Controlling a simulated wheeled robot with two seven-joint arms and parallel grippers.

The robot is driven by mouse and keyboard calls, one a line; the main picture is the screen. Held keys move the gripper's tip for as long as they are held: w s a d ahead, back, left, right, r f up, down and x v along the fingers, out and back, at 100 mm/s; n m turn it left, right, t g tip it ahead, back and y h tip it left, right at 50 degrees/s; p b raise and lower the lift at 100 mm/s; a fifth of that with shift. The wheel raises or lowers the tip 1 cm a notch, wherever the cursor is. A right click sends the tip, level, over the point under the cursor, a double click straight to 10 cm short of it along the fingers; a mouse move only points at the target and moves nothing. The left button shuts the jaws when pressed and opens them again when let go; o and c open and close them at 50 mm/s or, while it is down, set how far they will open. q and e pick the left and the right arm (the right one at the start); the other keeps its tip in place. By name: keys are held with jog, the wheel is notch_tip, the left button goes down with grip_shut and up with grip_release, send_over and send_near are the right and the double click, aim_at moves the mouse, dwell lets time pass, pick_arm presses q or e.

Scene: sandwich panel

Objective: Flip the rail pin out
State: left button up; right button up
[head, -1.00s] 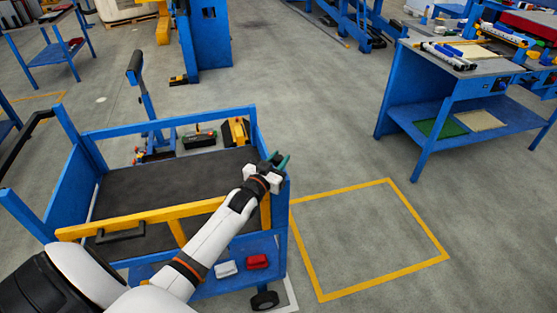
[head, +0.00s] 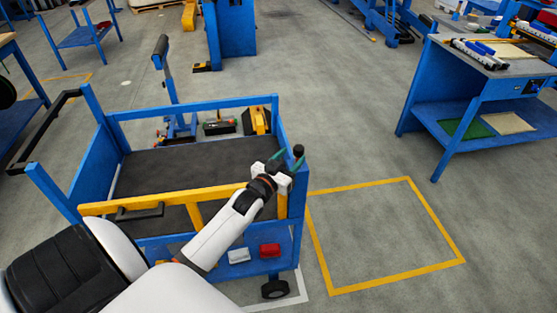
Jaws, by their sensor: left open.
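The yellow rail (head: 160,201) runs along the near side of the blue cart (head: 277,118), with a black handle (head: 138,212) on it. A small black knob (head: 298,151), perhaps the rail pin, stands at the cart's right near corner, by the rail's right end. My left gripper (head: 285,161) is open at this corner, its teal fingertips close beside the knob. I cannot tell whether they touch it. My right gripper is not in view.
The cart's dark upper deck (head: 190,168) is bare. A white box (head: 239,255) and a red box (head: 270,250) sit on its lower shelf. A yellow floor outline (head: 385,287) to the right is empty. A blue workbench (head: 480,85) stands further right.

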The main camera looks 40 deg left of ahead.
pick_arm(q)
jog(key=s, duration=0.7)
jog(key=shift+d+b, duration=0.25)
jog(key=shift+b, duration=0.05)
jog(key=shift+w, duration=0.1)
jog(key=s+d+f+g, duration=0.2)
jog(key=s+f+g, duration=0.15)
jog(key=f, duration=0.75)
jog(key=s+d+f+g, duration=0.2)
jog(key=s+f, duration=0.3)
jog(key=f, duration=0.6)
jog(key=s+d+f+g, duration=0.1)
jog(key=s+f+g, duration=0.25)
jog(key=f, duration=0.75)
jog(key=s+d+f+m+g, duration=0.1)
jog(key=s+d+f+g, duration=0.1)
jog(key=s+f, duration=0.3)
jog(key=s+d+f+m+g, duration=0.1)
jog(key=s+d+f+g, duration=0.2)
jog(key=s, duration=1.1)
jog(key=s+d+f+m+g+h, duration=0.1)
jog(key=s+d+f+g, duration=0.2)
jog(key=s+f, duration=0.6)
jog(key=shift+s+d, duration=0.15)
jog(key=shift+s, duration=0.45)
